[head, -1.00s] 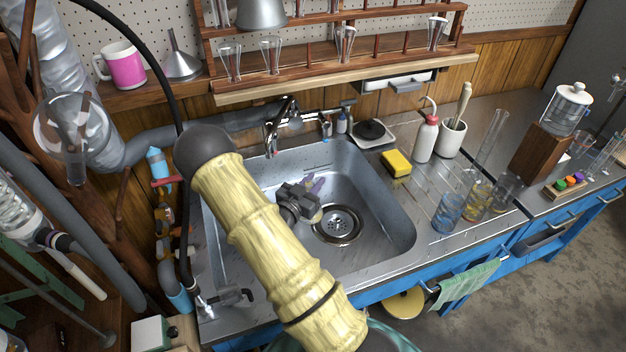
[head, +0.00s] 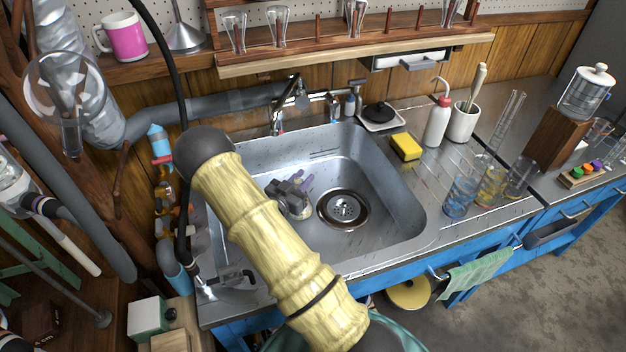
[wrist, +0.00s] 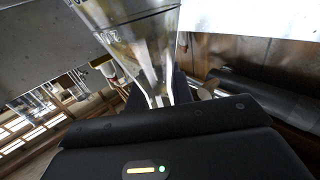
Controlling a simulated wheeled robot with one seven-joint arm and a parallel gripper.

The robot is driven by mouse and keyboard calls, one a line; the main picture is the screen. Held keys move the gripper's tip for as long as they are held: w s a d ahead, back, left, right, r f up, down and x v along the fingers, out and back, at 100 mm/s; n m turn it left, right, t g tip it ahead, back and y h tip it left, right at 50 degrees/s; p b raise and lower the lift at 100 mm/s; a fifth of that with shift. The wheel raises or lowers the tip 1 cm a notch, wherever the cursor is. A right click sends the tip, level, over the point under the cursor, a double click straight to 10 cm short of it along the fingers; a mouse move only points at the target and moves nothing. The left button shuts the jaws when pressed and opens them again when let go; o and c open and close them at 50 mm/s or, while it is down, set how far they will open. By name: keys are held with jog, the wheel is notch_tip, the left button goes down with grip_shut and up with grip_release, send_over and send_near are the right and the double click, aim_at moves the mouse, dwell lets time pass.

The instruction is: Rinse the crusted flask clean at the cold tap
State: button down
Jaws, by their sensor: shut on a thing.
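My gripper (head: 306,183) is low over the left part of the steel sink basin (head: 392,190), left of the drain (head: 343,210). In the wrist view a clear glass flask (wrist: 140,45) with brownish-yellow staining stands up from my gripper (wrist: 160,98), which is shut on its narrow neck. The flask's far end runs out of the wrist picture. The tap (head: 278,120) stands at the back edge of the sink, behind my gripper. I cannot tell whether water runs.
A yellow sponge (head: 405,147), a wash bottle (head: 437,122) and glass cylinders (head: 460,195) stand right of the sink. A glass rack (head: 355,50) hangs above the back edge. Pipes and a black hose crowd the left side. The basin's right part is clear.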

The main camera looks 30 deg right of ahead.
jog(key=shift+w+a+f+b, duration=0.25)
jog(key=shift+w+a, duration=0.5)
jog(key=shift+a, duration=0.35)
jog(key=shift+w+a+f+b, duration=0.25)
jog(key=shift+w+a, duration=0.5)
jog(key=shift+a, duration=0.3)
jog(key=shift+f, duration=0.15)
jog(key=c, duration=1.1)
grip_release()
jog(key=shift+c, duration=0.2)
notch_tip(320, 180, up, 10)
jog(key=p, duration=0.1)
jog(key=shift+p, duration=0.35)
